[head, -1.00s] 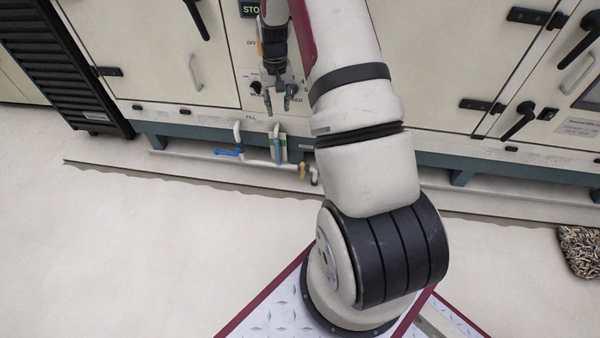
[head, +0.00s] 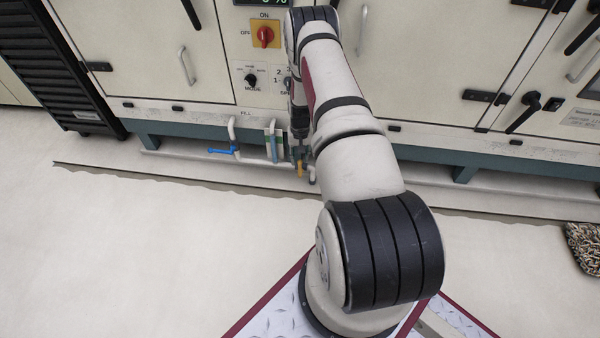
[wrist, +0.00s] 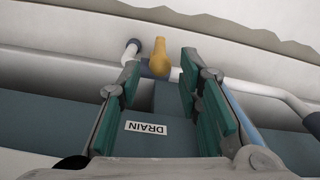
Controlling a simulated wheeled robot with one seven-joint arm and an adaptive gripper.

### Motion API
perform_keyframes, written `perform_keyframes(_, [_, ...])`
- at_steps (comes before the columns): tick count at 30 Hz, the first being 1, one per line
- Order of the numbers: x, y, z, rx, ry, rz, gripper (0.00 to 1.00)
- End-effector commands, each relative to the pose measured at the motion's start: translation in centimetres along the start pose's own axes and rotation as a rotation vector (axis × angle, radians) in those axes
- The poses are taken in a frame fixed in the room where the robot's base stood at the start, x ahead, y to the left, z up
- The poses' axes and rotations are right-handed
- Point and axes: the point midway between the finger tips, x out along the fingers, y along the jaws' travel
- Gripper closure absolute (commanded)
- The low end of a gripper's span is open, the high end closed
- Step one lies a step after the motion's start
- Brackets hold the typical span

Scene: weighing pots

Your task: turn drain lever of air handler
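The drain lever is yellow-orange and shows in the wrist view (wrist: 159,58), just beyond and between my fingertips in the picture. It stands on a pale pipe, with a white DRAIN label (wrist: 146,128) on the dark teal base rail. In the head view the lever (head: 300,169) is at the foot of the air handler (head: 175,60), partly hidden by my gripper. My gripper (wrist: 160,72) has its green-padded fingers open, with nothing between the pads. In the head view my gripper (head: 301,152) points down near the lever. I cannot tell whether it touches the lever.
A blue lever (head: 224,151) sits left of the drain under the FILL label. A blue-and-white upright tube (head: 273,142) stands close beside my gripper. A pipe runs along the floor channel. The pale floor (head: 150,250) at left is clear; a shaggy mat (head: 584,248) lies at right.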

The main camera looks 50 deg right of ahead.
Motion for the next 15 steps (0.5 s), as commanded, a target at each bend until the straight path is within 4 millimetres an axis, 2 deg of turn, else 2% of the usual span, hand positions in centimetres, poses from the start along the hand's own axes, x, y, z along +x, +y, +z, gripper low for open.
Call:
perform_keyframes(1, [1.5, 0.0, 0.1, 0.0, -0.002, 0.0, 0.68])
perform_keyframes(6, [4.7, 0.0, 0.0, 0.0, -0.001, 0.0, 0.68])
perform_keyframes(9, [6.2, 0.0, 0.1, 0.0, -0.001, 0.0, 0.68])
perform_keyframes(15, [7.9, 0.0, 0.0, 0.0, 0.0, 0.0, 0.68])
